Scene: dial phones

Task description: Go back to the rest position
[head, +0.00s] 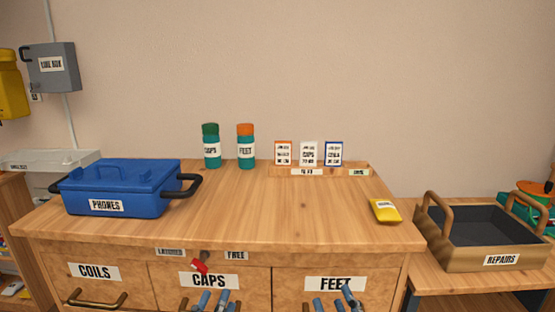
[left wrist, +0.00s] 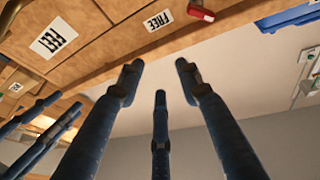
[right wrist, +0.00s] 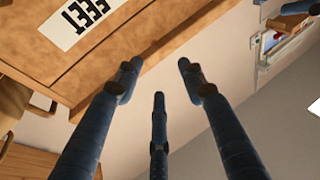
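My left gripper (head: 212,300) is low in front of the CAPS drawer in the head view. Its blue fingers are spread and empty in the left wrist view (left wrist: 160,82). My right gripper (head: 334,303) is in front of the FEET drawer (head: 336,284). Its fingers are also spread and empty in the right wrist view (right wrist: 157,80). Both grippers are below the worktop level and apart from the things on top. The lower parts of both grippers are cut off by the head view's bottom edge.
A blue PHONES box (head: 120,187) stands at the worktop's left. Two bottles, the CAPS bottle (head: 211,147) and FEET bottle (head: 246,147), stand behind. A card rack (head: 320,170) and yellow packet (head: 384,211) sit right. A REPAIRS tray (head: 470,258) is further right. The worktop's middle (head: 270,210) is clear.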

